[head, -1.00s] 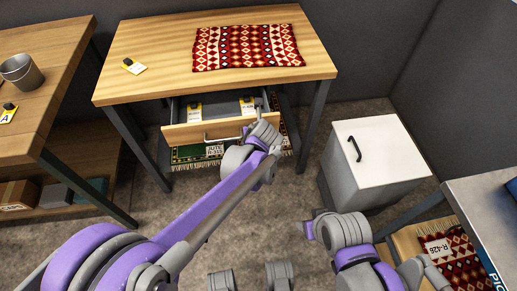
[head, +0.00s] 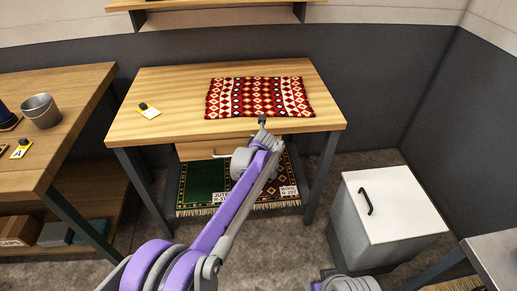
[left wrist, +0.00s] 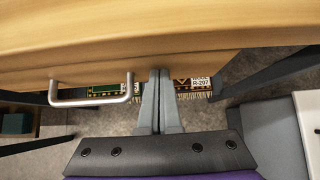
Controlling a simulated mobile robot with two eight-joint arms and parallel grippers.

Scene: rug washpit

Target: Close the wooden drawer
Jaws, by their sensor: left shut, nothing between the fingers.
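The wooden drawer (head: 203,150) sits under the top of the middle wooden table, its front close beneath the tabletop edge; its inside is not visible. Its metal handle (left wrist: 92,98) shows in the left wrist view, left of my fingers. My left gripper (left wrist: 159,75) is shut and empty, its fingertips at the drawer front, right of the handle; whether they touch it I cannot tell. In the head view my own left arm hides part of the drawer front and handle. My right gripper is not in view.
Rolled-out rugs (head: 203,186) show below the drawer. A white-topped cabinet (head: 397,205) stands at right; a side table with a metal bucket (head: 41,112) at left.

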